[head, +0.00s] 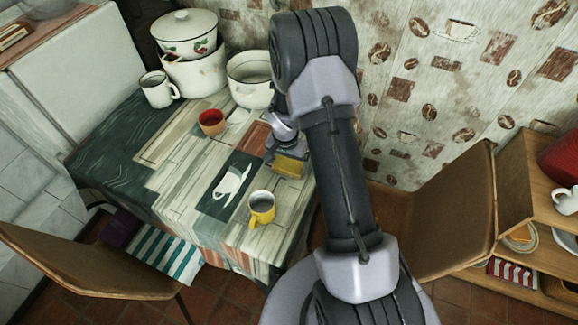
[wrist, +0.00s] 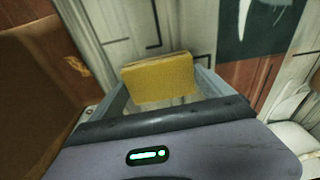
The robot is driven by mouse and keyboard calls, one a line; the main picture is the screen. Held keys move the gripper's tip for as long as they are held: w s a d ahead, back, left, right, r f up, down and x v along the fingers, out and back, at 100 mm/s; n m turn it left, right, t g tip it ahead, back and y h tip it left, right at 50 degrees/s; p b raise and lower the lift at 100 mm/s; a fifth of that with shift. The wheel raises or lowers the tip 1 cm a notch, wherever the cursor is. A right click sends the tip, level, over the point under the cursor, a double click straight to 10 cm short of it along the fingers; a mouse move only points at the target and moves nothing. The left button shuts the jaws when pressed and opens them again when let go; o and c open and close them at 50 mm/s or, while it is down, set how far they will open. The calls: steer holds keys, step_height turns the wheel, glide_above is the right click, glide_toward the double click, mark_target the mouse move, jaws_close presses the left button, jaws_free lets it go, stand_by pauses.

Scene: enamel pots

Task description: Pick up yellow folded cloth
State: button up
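The yellow folded cloth (head: 290,166) is at my gripper, by the right side of the table in the head view. In the wrist view the cloth (wrist: 158,78) is a thick yellow block between my two fingers, which meet its left and right sides. My gripper (wrist: 162,82) appears shut on it. In the head view my gripper (head: 287,157) points down at the table's wall side, partly hidden by my arm. Whether the cloth's underside touches the table cannot be told.
On the table (head: 160,190) stand a yellow mug (head: 262,209), a red cup (head: 212,123), a white mug (head: 158,89), an open white pot (head: 250,79) and stacked lidded pots (head: 190,50). Chairs (head: 95,265) and (head: 450,215) flank it. A shelf (head: 530,175) is at right.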

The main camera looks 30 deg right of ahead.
mark_target(289, 164)
steer(key=c, duration=0.7)
step_height(289, 164, up, 10)
steer(key=p, duration=0.3)
steer(key=shift+p, duration=0.3)
